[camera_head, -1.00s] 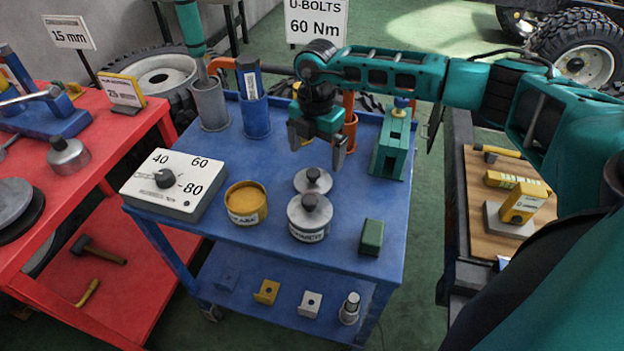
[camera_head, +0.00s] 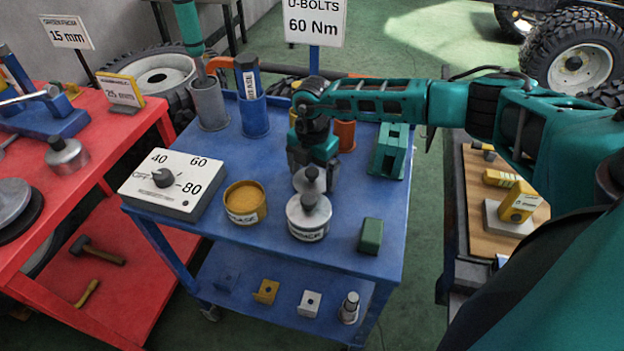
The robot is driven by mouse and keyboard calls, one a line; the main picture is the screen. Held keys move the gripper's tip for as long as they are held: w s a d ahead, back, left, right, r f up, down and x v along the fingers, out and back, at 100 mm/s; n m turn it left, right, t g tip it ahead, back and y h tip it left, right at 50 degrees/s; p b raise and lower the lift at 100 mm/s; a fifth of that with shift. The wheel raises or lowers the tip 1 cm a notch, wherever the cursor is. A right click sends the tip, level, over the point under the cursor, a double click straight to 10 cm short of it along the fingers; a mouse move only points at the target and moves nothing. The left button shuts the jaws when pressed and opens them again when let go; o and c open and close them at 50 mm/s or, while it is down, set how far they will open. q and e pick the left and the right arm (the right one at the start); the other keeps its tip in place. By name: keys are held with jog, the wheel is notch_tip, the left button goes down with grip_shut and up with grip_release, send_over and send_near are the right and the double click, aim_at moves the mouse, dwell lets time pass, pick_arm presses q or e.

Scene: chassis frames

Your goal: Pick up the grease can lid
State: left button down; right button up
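My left gripper is not in view.
On the blue cart (camera_head: 300,262) stand a dial box (camera_head: 174,185), grey (camera_head: 210,105) and blue (camera_head: 254,117) cups, a green fixture (camera_head: 390,152) and a green block (camera_head: 371,236). A red cart (camera_head: 130,125) stands left, a wooden-topped bench (camera_head: 480,215) right.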

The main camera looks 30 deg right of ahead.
jog(key=c, duration=0.5)
jog(key=shift+o, duration=0.2)
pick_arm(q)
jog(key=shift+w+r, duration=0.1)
